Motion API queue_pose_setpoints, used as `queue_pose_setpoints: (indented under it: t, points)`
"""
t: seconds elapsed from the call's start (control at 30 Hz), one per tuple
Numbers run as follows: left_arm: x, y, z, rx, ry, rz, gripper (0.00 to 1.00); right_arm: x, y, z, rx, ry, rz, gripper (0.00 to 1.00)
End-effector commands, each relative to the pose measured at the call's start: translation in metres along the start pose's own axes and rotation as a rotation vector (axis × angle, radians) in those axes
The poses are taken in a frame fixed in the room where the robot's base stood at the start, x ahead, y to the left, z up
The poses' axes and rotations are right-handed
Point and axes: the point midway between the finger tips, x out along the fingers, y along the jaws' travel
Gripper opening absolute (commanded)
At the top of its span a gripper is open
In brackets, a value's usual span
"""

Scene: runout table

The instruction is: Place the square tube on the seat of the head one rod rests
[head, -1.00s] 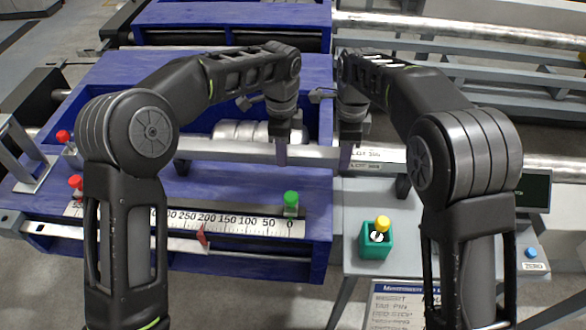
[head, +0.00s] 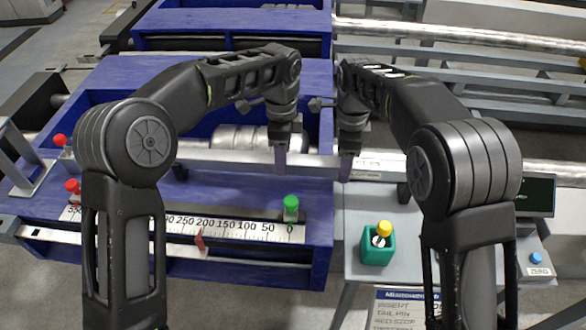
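The square tube (head: 235,157) is a long silver bar lying crosswise over the blue table and the grey stand. My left gripper (head: 281,162) points down with a finger in front of the tube. My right gripper (head: 346,166) does the same farther right. Both appear shut on the tube; their far fingers are hidden behind it. A dark rest (head: 403,192) shows under the tube's right part, and another dark support (head: 180,172) shows near its left part. I cannot tell whether the tube touches either one.
A silver roller (head: 235,137) lies behind the tube.

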Motion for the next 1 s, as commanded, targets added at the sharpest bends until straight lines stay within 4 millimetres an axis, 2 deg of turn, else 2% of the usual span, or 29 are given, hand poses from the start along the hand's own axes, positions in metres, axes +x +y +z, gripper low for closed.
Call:
queue_pose_setpoints:
  t: [0.2, 0.4, 0.8, 1.0]
  points:
    - [-0.037, -0.001, 0.0, 0.001, 0.001, -0.004, 0.58, 0.0, 0.0, 0.0, 0.0, 0.0, 0.0, 0.58]
    - [-0.057, 0.0, 0.0, 0.001, 0.001, -0.001, 0.58, 0.0, 0.0, 0.0, 0.0, 0.0, 0.0, 0.58]
    - [-0.059, 0.0, 0.0, 0.001, 0.0, 0.0, 0.58, -0.002, 0.0, 0.0, 0.0, 0.0, -0.001, 0.58]
    - [-0.059, 0.0, 0.0, 0.001, 0.0, 0.0, 0.58, -0.021, -0.001, 0.001, 0.0, -0.001, -0.003, 0.58]
